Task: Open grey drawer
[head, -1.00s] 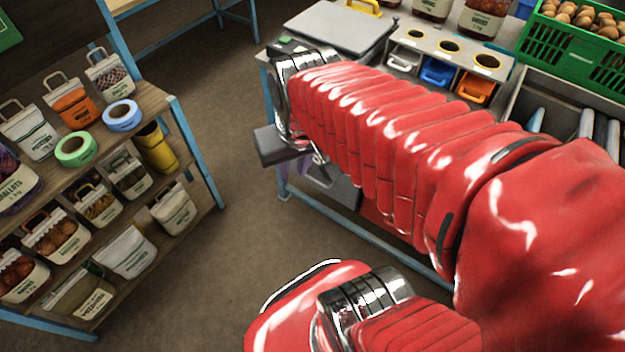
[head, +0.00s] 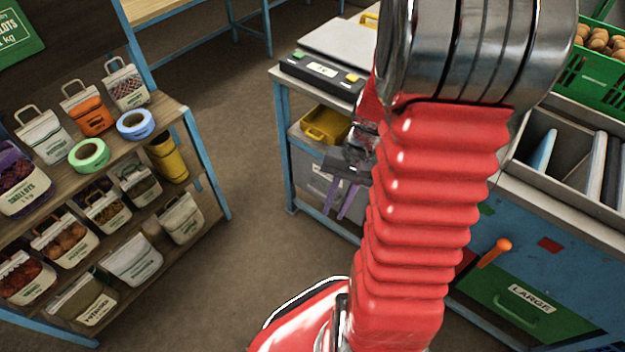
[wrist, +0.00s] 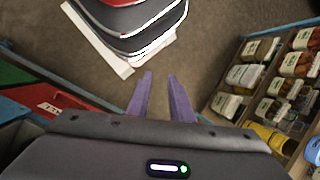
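My gripper (head: 340,205) hangs fingers down near the left end of the workbench, partly behind my red arm. In the wrist view its two purple fingers (wrist: 160,84) stand apart with only floor between them. A grey box-like front with a pale label (head: 318,182) shows on the bench's lower level, just left of and behind the fingers; I cannot tell whether it is the grey drawer. The small grey, blue and orange pull-out bins seen earlier on the bench top are hidden by my arm now.
A green drawer labelled LARGE (head: 530,298) and an orange lever (head: 495,253) are at the right. A yellow bin (head: 326,124) sits under the scale (head: 322,70). A shelf of sacks (head: 180,105) stands left. The floor (head: 250,170) between is clear.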

